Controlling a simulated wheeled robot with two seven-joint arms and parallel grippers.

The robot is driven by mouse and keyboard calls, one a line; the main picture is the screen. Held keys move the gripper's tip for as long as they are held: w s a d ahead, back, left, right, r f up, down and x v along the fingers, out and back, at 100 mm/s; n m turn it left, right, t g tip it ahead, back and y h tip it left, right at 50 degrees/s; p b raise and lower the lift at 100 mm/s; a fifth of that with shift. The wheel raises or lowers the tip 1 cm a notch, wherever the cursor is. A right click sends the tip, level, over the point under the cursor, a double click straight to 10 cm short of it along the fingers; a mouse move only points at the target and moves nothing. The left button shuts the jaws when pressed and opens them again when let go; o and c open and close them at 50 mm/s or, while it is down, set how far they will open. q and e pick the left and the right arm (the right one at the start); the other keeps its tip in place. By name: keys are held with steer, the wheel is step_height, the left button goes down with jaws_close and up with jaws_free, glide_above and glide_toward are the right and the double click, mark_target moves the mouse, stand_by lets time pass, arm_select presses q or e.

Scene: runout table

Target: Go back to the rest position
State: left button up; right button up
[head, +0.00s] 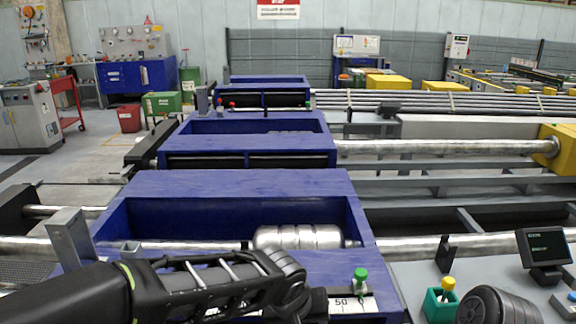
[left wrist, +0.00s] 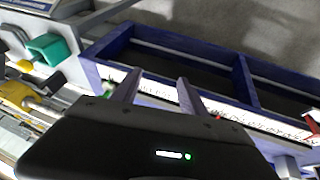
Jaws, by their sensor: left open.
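My left arm (head: 200,287) reaches in from the lower left of the head view, in front of the nearest blue frame (head: 240,184). Its gripper tips cannot be made out there. In the left wrist view my left gripper (left wrist: 155,88) has two grey fingers standing apart with nothing between them. Behind the fingers is a blue frame edge with a white scale (left wrist: 158,92). My right gripper is in neither view.
A shiny metal cylinder (head: 298,237) lies in the nearest blue frame. A green knob (head: 360,275) stands by the white scale. At right are a teal box (head: 437,308) with a yellow knob and a small dark display (head: 543,247). Long metal bars cross at right.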

arm_select(q)
steer(key=s+f+m+g+h, duration=0.1)
steer(key=s+f+m+h, duration=0.2)
steer(key=f, duration=1.5)
steer(key=s+a+f+n+g+p, duration=0.1)
steer(key=s+a+f+n, duration=0.1)
steer(key=s+a+f, duration=0.3)
steer(key=s+a+f+n+g+y+p, duration=0.1)
steer(key=s+a+f+n, duration=0.2)
steer(key=s+f, duration=0.7)
steer(key=s+a, duration=0.2)
steer(key=shift+s+a+f+g, duration=0.25)
steer(key=shift+a+f+g, duration=0.05)
steer(key=shift+a+g, duration=0.1)
